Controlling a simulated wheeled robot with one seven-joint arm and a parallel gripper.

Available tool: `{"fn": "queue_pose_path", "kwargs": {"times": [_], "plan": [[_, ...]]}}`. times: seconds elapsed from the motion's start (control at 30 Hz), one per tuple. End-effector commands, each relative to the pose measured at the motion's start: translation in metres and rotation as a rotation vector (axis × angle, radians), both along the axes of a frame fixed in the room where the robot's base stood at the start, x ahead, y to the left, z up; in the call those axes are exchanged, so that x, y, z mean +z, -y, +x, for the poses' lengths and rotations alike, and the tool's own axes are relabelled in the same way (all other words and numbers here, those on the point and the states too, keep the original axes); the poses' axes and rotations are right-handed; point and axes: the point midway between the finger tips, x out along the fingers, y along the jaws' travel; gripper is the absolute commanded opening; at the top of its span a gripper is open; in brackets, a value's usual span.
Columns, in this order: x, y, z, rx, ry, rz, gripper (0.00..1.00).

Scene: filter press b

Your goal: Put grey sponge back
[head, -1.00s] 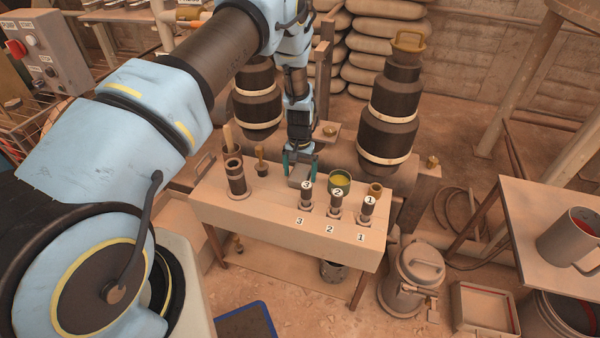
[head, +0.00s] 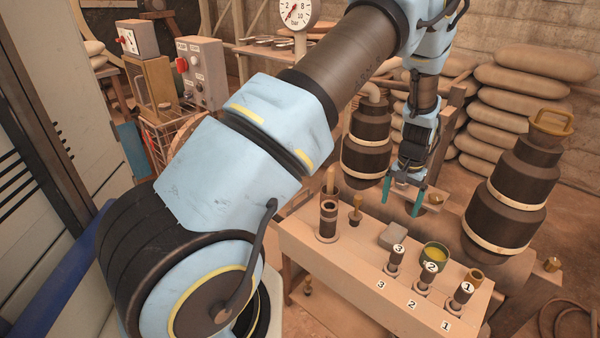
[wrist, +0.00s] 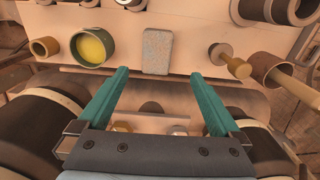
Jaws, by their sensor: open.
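The grey sponge (head: 393,236) lies on the bench top behind the number 3 cylinder. In the wrist view the sponge (wrist: 157,52) lies flat beyond the fingertips, roughly centred between them. My gripper (head: 402,198) is open and empty, above and behind the sponge and clear of it. Its two green fingers also show spread apart in the wrist view (wrist: 169,72).
The bench (head: 345,265) carries numbered cylinders, a green cup of yellow stuff (head: 434,257), a dark ringed cylinder (head: 328,221) and a wooden-handled tool (head: 355,210). Large dark vessels (head: 511,195) stand behind it. Stacked sacks (head: 520,90) lie farther back.

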Motion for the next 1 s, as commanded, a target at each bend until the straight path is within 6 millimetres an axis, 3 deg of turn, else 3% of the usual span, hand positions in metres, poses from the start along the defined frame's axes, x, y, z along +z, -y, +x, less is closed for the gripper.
{"fn": "queue_pose_path", "kwargs": {"times": [0.17,0.27,0.37,0.5,0.6,0.7,0.8,1.0], "plan": [[0.055,-0.068,0.02,0.124,0.018,-0.023,1.0],[0.096,-0.128,0.021,0.222,0.031,-0.039,1.0],[0.131,-0.188,0.01,0.322,0.048,-0.052,1.0],[0.169,-0.265,-0.023,0.45,0.078,-0.063,1.0],[0.186,-0.307,-0.054,0.527,0.098,-0.064,1.0],[0.195,-0.335,-0.08,0.584,0.115,-0.064,1.0],[0.199,-0.351,-0.099,0.62,0.124,-0.062,1.0],[0.201,-0.359,-0.11,0.64,0.129,-0.059,1.0]]}}
